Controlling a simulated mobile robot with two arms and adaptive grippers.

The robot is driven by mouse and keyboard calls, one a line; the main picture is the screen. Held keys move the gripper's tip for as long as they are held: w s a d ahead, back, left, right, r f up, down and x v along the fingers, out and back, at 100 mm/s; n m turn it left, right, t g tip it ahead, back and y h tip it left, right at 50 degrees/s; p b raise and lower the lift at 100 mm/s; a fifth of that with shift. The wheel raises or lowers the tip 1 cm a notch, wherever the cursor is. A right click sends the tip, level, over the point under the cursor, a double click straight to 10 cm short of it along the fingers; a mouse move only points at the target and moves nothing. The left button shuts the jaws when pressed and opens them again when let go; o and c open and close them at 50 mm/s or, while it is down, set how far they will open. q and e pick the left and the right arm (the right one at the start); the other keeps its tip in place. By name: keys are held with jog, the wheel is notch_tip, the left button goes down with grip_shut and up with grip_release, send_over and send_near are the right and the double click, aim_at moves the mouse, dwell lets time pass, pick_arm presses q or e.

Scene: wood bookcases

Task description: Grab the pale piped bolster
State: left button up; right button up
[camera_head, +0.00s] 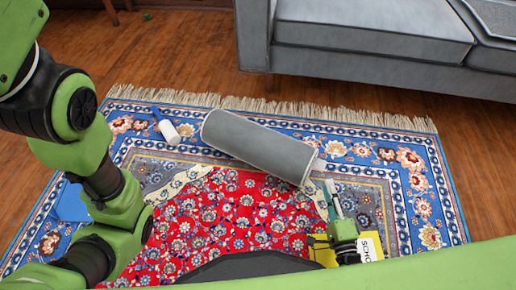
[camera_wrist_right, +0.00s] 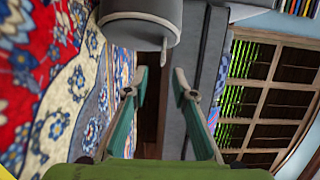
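The pale piped bolster (camera_head: 258,146) is a grey cylinder with lighter piping at its ends. It lies on its side on the patterned rug, slanting from upper left to lower right. In the right wrist view its round end (camera_wrist_right: 143,28) shows at the top, beyond the fingertips. My right gripper (camera_head: 332,194) is near the bolster's lower right end. In its wrist view the two green fingers (camera_wrist_right: 160,84) are apart with nothing between them, and the bolster is not between them. My left arm comes down the left side; its gripper is not in view.
A grey sofa (camera_head: 370,45) stands behind the rug (camera_head: 428,205). A white bottle-like thing with a blue part (camera_head: 169,131) lies left of the bolster. A yellow book-like item (camera_head: 369,247) lies by my right gripper, and a blue object (camera_head: 72,205) lies at left.

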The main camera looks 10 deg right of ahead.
aim_at(324, 166)
jog(key=w+b, duration=0.3)
jog(key=w, duration=0.5)
jog(key=shift+d+r+b, duration=0.1)
jog(key=shift+d+b, duration=0.05)
jog(key=shift+b, duration=0.25)
jog(key=shift+w+r, duration=0.1)
jog(key=shift+w, duration=0.2)
grip_shut()
jog(key=shift+r, duration=0.15)
